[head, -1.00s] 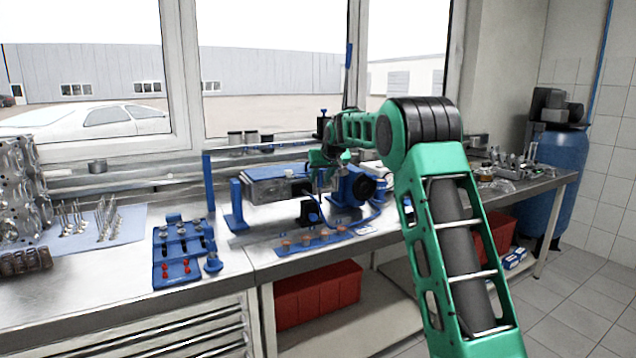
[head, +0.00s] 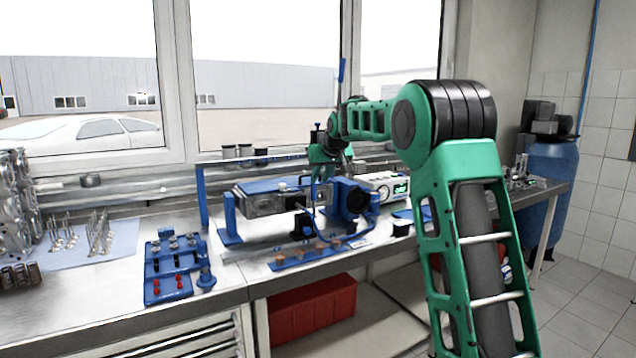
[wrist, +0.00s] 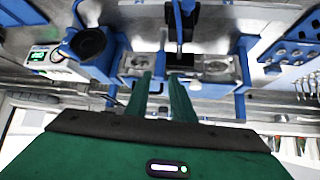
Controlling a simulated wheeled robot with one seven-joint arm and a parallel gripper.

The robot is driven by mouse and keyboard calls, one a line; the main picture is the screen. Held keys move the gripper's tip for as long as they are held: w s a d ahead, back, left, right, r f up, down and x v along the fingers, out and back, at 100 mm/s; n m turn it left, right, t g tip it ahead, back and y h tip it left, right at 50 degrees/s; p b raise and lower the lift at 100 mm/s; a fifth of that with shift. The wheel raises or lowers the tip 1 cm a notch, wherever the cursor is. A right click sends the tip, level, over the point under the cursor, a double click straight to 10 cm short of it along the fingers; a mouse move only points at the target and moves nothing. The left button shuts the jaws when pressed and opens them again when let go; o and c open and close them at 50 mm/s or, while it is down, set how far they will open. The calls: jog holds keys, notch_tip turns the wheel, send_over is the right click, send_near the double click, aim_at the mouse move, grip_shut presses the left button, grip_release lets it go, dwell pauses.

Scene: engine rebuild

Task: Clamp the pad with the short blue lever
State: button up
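A metal block sits in the blue fixture (head: 229,222) on the bench. A small black block (head: 302,226) stands in front of it, with a short blue lever (head: 309,207) rising from it; a blue lever (wrist: 178,20) also shows at the top middle in the wrist view. I cannot clearly make out the pad. A long blue lever (head: 341,72) stands upright behind. My gripper (wrist: 162,76) is open and empty, its two green fingers slightly apart over the metal block. In the head view my gripper (head: 322,170) is partly hidden behind the fixture.
A round black part (head: 358,199) on a blue mount stands right of the block, near a box with a green display (head: 400,188). A blue rack (head: 320,249) of copper-coloured pieces lies in front. A blue tray (head: 168,286) is at left.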

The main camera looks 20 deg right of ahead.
jog(key=shift+f, duration=0.25)
grip_shut()
jog(key=t+h, duration=0.1)
jog(key=t, duration=0.7)
send_near(315, 192)
jog(key=w, duration=0.6)
jog(key=shift+w+d+f, duration=0.25)
jog(key=shift+d+f, duration=0.1)
jog(key=shift+f, duration=0.05)
